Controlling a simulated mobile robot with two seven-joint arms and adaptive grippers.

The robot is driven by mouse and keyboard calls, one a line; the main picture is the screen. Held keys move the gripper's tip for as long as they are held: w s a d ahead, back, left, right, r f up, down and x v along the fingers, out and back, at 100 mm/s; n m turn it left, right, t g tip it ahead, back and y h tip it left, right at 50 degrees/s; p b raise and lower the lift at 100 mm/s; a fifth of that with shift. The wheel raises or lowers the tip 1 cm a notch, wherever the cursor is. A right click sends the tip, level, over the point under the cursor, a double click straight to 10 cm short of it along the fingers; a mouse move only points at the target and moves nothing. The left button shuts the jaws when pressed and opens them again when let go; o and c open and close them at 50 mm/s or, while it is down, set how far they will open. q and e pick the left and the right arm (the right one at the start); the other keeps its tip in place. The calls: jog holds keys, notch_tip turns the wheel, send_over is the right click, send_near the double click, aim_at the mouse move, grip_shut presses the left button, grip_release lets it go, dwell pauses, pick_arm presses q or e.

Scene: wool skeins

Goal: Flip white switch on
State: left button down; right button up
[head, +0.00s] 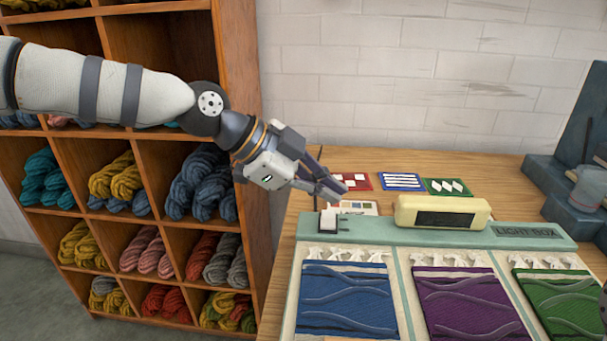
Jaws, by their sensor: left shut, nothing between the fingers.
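The white switch (328,221) stands at the left end of the pale green top bar of the light box (385,232). Its upper part looks tilted, but I cannot tell which position it is in. My left gripper (337,189) reaches in from the upper left with its fingers shut and empty. Its fingertips are just above and slightly right of the switch in the picture; a small gap shows between them.
A cream unit with a dark window (443,212) sits on the bar right of the switch. Blue (347,298), purple (465,300) and green woven swatches lie in front. Patterned cards (401,181) lie behind. A wooden yarn shelf (240,130) stands left; a blue-grey object (568,180) stands right.

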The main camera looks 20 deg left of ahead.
aim_at(334, 215)
pick_arm(q)
jog(key=f, duration=0.2)
jog(key=w+f, duration=0.1)
jog(key=shift+w+a+f, duration=0.1)
jog(key=shift+a+f, duration=0.1)
jog(key=shift+a, duration=0.05)
pick_arm(e)
jog(key=shift+s+f, duration=0.25)
pick_arm(q)
jog(key=shift+w+a+f+n+g+b, duration=0.1)
jog(key=shift+w+f+n+g+b, duration=0.1)
jog(key=shift+w+f+g+b, duration=0.25)
jog(key=shift+w+f+n+g+b, duration=0.1)
jog(key=shift+f+n+g+b, duration=0.15)
jog(key=shift+f+b, duration=0.3)
jog(key=shift+s+r, duration=0.25)
jog(key=shift+r, duration=0.2)
pick_arm(e)
jog(key=shift+s+f+g, duration=0.4)
jog(key=shift+s+f, duration=0.45)
jog(key=shift+w, duration=0.1)
